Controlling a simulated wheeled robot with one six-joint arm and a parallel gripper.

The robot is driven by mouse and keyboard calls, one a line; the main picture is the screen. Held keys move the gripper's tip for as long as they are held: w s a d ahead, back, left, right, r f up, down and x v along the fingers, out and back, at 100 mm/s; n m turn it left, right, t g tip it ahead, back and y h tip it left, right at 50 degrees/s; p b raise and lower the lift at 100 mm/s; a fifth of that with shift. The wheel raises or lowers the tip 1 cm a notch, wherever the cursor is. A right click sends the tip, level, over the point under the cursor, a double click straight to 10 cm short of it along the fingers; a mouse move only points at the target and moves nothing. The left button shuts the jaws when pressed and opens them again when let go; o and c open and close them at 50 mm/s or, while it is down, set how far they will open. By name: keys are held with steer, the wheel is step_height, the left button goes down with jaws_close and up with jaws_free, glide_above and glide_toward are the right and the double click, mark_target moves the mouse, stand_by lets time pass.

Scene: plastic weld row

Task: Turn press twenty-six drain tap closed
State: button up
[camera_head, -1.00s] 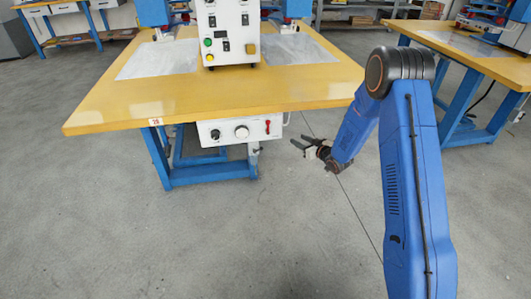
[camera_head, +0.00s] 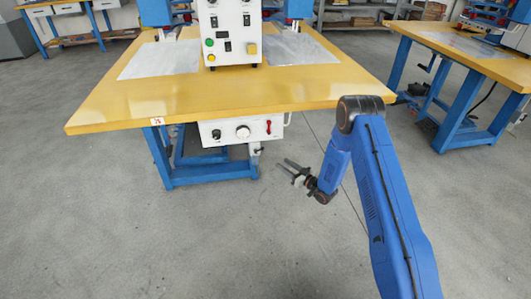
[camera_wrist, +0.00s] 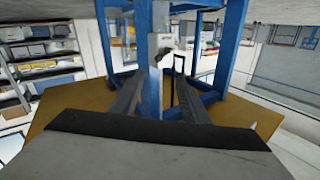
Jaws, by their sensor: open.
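Press twenty-six is the yellow-topped bench (camera_head: 225,95) with a "26" label (camera_head: 157,121) on its front edge. A small tap (camera_head: 256,150) hangs below the right end of the white control box under the tabletop; its handle is too small to read clearly. My gripper (camera_head: 282,167) is open and empty, right of and slightly lower than the tap, apart from it. In the wrist view, which looks upside down, my two fingers (camera_wrist: 157,85) spread apart, and a small dark fitting (camera_wrist: 164,52), probably the tap, shows between and beyond their tips.
The white control box (camera_head: 222,133) carries knobs and a red lever (camera_head: 268,127). Blue bench legs (camera_head: 200,175) stand left of my gripper. A thin dark line crosses the floor behind my arm. Another yellow bench (camera_head: 465,60) stands at right. The front floor is clear.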

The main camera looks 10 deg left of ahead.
mark_target(259, 150)
steer(key=x, duration=1.4)
steer(key=shift+w+a, duration=0.25)
steer(key=shift+w, duration=0.05)
